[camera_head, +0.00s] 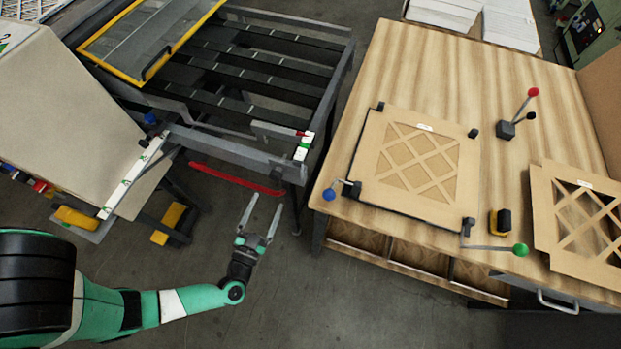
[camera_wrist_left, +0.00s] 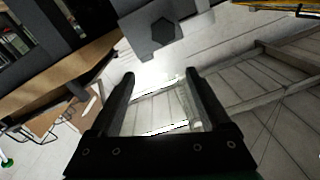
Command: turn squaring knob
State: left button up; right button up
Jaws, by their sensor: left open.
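My left gripper (camera_head: 266,200) is open and empty, above the floor between the conveyor frame and the wooden table; its two fingers also show in the left wrist view (camera_wrist_left: 159,78). On the table, a blue ball knob (camera_head: 329,194) on a short bent lever is at the left of a square fixture, apart from my gripper and to its right. A green ball knob (camera_head: 520,250) ends a lever at the front right corner. A red ball knob (camera_head: 533,92) tops an upright lever. I cannot tell which is the squaring knob. My right gripper is not in view.
A cardboard filter frame (camera_head: 419,128) lies in the fixture on the wooden table (camera_head: 384,59). Another frame (camera_head: 583,262) lies at the right. A yellow-black block (camera_head: 500,222) stands between. The conveyor frame (camera_head: 238,154) with a red bar (camera_head: 237,179) borders the gripper's left.

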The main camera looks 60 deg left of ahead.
aim_at(274, 179)
pick_arm(q)
jog(key=s+f, duration=0.3)
jog(key=s, duration=0.1)
jog(key=shift+m+h, duration=0.3)
jog(key=shift+m, duration=0.1)
jog(key=b+x, duration=0.3)
jog(key=x, duration=0.9)
jog(key=shift+w+a+r, duration=0.1)
jog(key=shift+w+r, duration=0.05)
jog(key=shift+w, duration=0.15)
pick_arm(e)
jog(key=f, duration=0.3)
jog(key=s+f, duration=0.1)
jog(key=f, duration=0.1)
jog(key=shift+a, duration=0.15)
pick_arm(q)
jog(key=shift+c, duration=0.3)
grip_shut()
